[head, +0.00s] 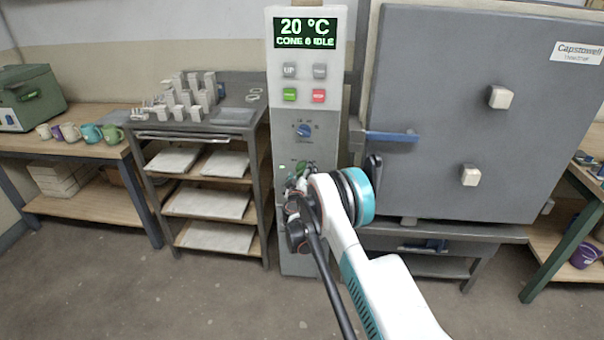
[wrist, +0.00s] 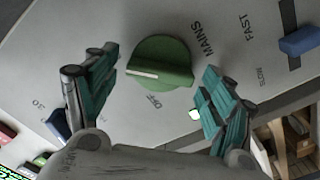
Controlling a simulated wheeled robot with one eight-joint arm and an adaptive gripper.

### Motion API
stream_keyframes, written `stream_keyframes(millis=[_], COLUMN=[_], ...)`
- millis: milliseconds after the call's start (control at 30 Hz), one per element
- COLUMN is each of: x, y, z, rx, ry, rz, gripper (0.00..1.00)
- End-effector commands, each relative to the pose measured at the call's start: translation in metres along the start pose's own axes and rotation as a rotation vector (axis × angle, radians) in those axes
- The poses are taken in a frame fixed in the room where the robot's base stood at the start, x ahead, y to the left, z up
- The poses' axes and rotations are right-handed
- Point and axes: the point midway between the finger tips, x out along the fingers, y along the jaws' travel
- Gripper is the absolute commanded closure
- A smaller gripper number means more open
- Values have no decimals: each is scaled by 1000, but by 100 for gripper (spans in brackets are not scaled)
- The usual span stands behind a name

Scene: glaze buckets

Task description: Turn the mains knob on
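The mains knob (wrist: 162,62) is a round green knob on a grey panel, seen in the wrist view. Its white line points to the left of that picture. The word MAINS is printed to its right and OFF just below it. My gripper (wrist: 158,72) is open, with one teal-padded finger on each side of the knob and a visible gap to each. In the head view my gripper (head: 297,186) is at the lower front of the control column (head: 300,235), and my arm and gripper largely hide the knob there.
A blue dial (head: 304,130) and several push buttons sit higher on the column, under a lit display (head: 305,33). A blue slider (wrist: 300,41) marked FAST and SLOW is beside the knob. The kiln door (head: 440,120) stands right, a shelf rack (head: 205,190) left.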

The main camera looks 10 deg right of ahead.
Motion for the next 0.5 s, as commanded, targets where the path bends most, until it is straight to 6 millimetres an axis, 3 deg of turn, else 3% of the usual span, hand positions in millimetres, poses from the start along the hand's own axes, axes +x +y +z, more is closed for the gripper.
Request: stream_keyframes(millis=[267, 500], x=[-1, -31], y=[0, 0], z=[-1, -1], rx=[-1, -1], ry=[1, 2], rz=[0, -1], gripper=[23, 23])
